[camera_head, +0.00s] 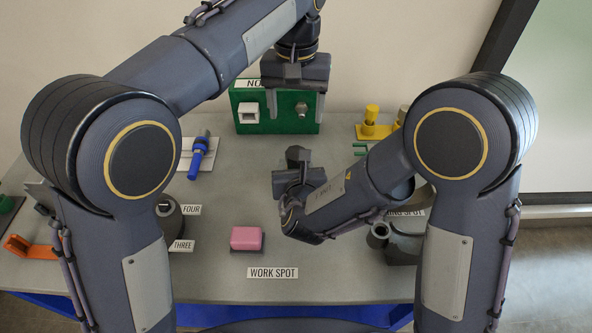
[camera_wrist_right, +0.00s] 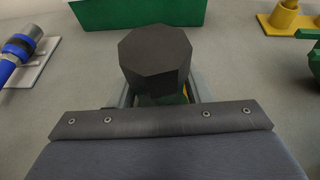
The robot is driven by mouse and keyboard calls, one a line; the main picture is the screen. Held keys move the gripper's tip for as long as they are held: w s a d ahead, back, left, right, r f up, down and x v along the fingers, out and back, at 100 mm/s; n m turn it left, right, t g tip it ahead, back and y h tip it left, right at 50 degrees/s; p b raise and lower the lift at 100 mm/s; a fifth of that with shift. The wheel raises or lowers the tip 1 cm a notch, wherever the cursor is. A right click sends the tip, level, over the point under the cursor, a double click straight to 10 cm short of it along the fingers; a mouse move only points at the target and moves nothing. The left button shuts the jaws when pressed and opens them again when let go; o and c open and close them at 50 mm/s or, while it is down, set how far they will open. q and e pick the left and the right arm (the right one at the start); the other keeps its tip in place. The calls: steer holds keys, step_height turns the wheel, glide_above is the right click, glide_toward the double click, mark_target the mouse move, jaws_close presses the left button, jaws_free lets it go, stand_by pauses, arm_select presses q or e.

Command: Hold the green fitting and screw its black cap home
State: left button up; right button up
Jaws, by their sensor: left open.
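The black cap (camera_wrist_right: 157,55) is a dark, many-sided block in the right wrist view. It sits over the green fitting (camera_wrist_right: 172,98), of which only a small part shows below it. My right gripper (camera_wrist_right: 165,92) has a light-grey finger on each side of the fitting. Whether the fingers touch it is hidden by the cap and palm. In the head view my right gripper (camera_head: 298,158) is dark and low in the middle, and the fitting cannot be made out there. My left gripper (camera_head: 295,103) is open and empty, fingers pointing down, in front of the green box.
The green box (camera_head: 290,123) stands at the back. A blue clamp-like part (camera_head: 198,158) is on a white plate at left. Yellow pegs (camera_head: 372,122) stand back right. A pink block (camera_head: 246,238) lies behind the WORK SPOT label (camera_head: 273,272).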

steer(key=shift+o, duration=1.4)
steer(key=v, duration=0.8)
